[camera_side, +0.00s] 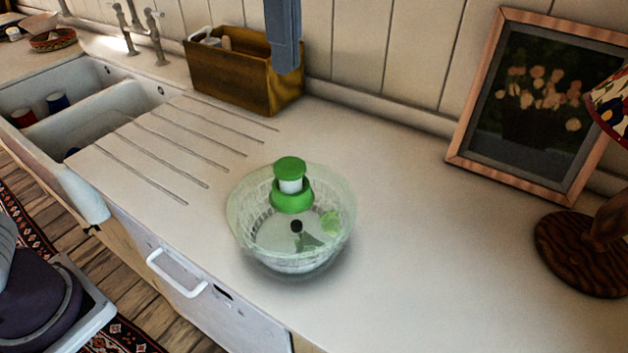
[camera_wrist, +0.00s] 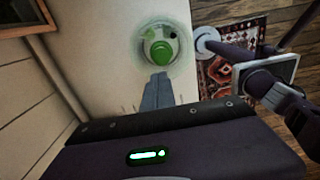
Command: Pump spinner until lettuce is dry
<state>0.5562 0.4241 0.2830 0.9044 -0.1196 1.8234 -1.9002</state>
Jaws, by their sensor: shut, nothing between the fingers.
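The salad spinner (camera_side: 291,225) stands upright on the white counter, a clear bowl with a pale basket inside. Its green pump knob (camera_side: 290,168) is raised, with a white shaft showing between it and the green collar. Green lettuce (camera_side: 331,222) shows through the right wall of the bowl. My gripper (camera_side: 285,70) reaches down from the top edge in the side view, its grey-blue fingers shut and empty, apart from the knob and above it. In the wrist view, the shut fingers (camera_wrist: 158,76) point toward the spinner, with the green knob (camera_wrist: 161,52) just beyond their tips.
A wooden box (camera_side: 240,75) stands against the wall behind the spinner. The sink (camera_side: 95,115) is at the left. A framed picture (camera_side: 530,100) and a lamp base (camera_side: 590,245) stand at the right. The counter around the spinner is clear.

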